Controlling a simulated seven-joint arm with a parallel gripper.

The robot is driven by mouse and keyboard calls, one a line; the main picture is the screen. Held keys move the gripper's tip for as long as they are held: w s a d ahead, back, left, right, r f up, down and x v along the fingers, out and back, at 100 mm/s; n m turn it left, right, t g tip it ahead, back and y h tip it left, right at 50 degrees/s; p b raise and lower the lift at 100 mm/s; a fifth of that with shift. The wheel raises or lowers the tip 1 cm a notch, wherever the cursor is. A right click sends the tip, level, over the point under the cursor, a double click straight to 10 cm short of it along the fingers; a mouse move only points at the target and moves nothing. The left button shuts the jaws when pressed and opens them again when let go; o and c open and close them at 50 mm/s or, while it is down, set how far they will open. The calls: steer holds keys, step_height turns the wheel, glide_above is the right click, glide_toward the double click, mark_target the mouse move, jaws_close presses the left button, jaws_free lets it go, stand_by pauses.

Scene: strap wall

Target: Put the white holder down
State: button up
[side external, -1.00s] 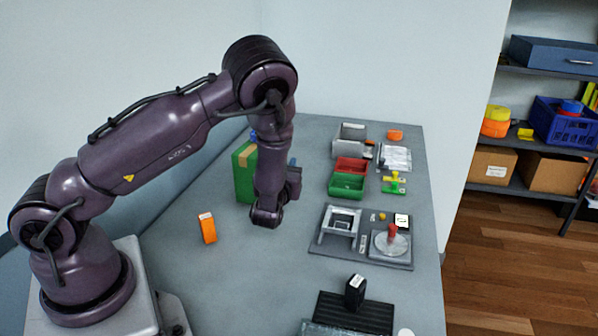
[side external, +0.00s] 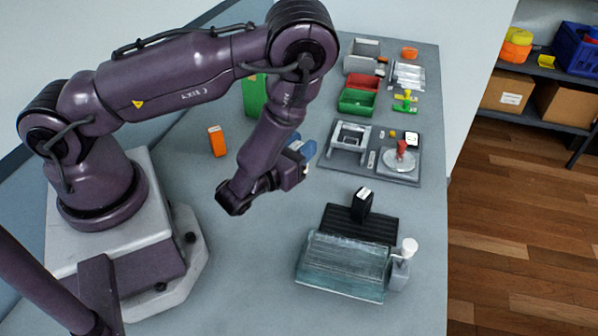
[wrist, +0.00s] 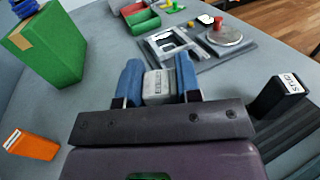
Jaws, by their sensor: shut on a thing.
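My gripper (wrist: 158,82) has two blue fingers shut on a pale, whitish-grey block with a printed label, which I take to be the white holder (wrist: 158,88). In the wrist view the block sits between the fingers, its label facing the camera. In the side external view my gripper (side external: 303,152) points away to the upper right, near the grey frame fixture, and the holder is mostly hidden by the fingers and wrist. I cannot tell its exact height above the table.
A grey board (side external: 326,181) carries a frame fixture (side external: 349,140) and a round plate with a red knob (side external: 402,150). A black labelled block (side external: 361,203) stands on a ribbed dark mat (side external: 385,232). An orange box (side external: 217,141) and a green box (side external: 256,96) stand left. Table between is clear.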

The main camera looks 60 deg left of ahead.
steer(key=shift+f, duration=2.55)
steer(key=o, duration=1)
steer(key=shift+f, duration=0.15)
